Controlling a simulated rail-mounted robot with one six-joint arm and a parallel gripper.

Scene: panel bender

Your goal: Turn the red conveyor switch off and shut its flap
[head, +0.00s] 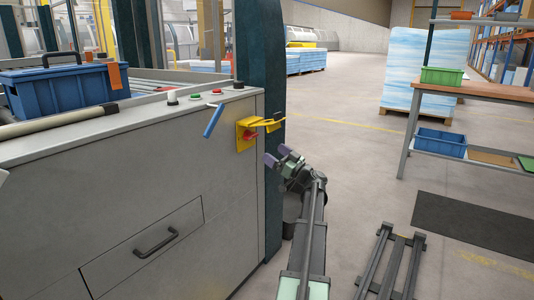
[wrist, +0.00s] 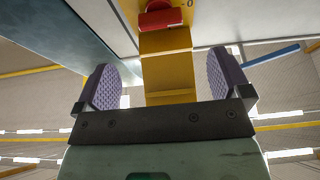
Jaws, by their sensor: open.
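The red conveyor switch (head: 250,135) sits on a yellow plate (head: 240,134) at the right end of the grey cabinet's front. Its yellow flap (head: 268,122) stands open, sticking out from the plate above the switch. My gripper (head: 277,156) is open and empty, to the lower right of the switch and apart from it. In the wrist view the red switch (wrist: 160,17) is at the top, with a "0" mark beside it. Yellow parts (wrist: 166,60) extend down between my two purple finger pads (wrist: 165,78). I cannot tell the knob's exact setting.
A blue lever (head: 213,120) hangs from the cabinet edge left of the switch. Several push buttons (head: 194,97) and a blue crate (head: 65,88) are on top. A dark green post (head: 262,60) stands right behind the switch. Floor to the right is mostly free, before a workbench (head: 490,88).

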